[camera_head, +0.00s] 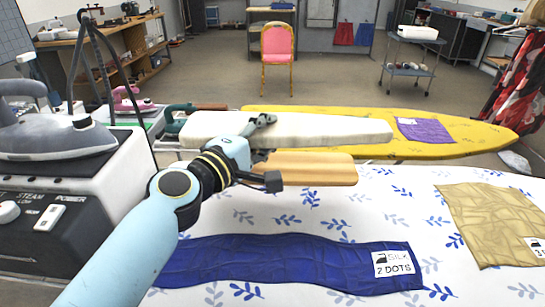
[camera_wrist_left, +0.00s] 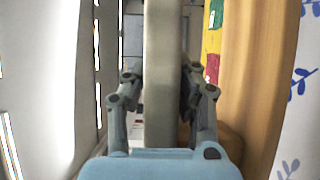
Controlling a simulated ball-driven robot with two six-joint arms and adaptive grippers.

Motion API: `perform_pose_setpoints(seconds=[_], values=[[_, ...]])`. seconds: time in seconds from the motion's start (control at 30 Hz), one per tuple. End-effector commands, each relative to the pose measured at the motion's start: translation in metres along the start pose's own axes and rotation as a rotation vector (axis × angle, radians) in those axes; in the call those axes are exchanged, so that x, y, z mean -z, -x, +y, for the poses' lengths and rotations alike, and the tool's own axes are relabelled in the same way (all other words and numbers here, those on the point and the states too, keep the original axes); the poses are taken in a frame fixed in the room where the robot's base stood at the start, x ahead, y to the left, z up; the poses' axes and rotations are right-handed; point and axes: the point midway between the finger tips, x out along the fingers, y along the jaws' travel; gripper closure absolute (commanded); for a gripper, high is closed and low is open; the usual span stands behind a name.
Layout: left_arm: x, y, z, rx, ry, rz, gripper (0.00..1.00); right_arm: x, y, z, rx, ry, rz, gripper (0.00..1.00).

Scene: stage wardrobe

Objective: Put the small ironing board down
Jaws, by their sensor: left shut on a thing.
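The small ironing board (camera_head: 330,128), a narrow pale padded board, lies level across the middle of the head view. In the left wrist view the small ironing board (camera_wrist_left: 163,40) runs upright in the picture between the two fingers. My left gripper (camera_head: 262,152) is shut on the board, with one finger on each side of it. A tan wooden piece (camera_head: 310,170) shows in front of and below the board. I cannot tell whether it is joined to it. My right gripper is not in view.
The white leaf-patterned table (camera_head: 330,212) carries a blue silk cloth (camera_head: 290,262) and a gold cloth (camera_head: 490,220). A yellow ironing board (camera_head: 470,138) with a purple cloth (camera_head: 425,130) stands behind. A steam iron station (camera_head: 90,190) crowds the left. Bare table shows between the cloths.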

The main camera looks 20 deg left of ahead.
Motion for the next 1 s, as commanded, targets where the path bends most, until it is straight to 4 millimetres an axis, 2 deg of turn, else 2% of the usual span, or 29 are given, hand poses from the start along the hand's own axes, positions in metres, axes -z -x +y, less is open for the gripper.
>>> perform_pose_setpoints(seconds=[0.1,0.2,0.47,0.87,0.9,1.0], values=[[-0.003,-0.013,-0.006,-0.005,0.0,0.002,1.0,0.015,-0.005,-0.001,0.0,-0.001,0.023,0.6],[-0.004,-0.015,-0.01,-0.004,0.0,0.002,1.0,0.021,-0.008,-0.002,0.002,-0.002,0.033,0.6],[-0.004,-0.015,-0.046,-0.003,0.0,0.002,1.0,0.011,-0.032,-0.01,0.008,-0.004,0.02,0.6],[-0.004,-0.015,-0.049,-0.004,-0.002,0.002,1.0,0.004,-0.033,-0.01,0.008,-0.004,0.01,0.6],[-0.004,-0.015,-0.052,0.0,-0.001,0.001,0.72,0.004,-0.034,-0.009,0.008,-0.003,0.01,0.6],[-0.004,-0.015,-0.051,0.0,-0.001,0.001,0.59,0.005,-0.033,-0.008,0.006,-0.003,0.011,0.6]])
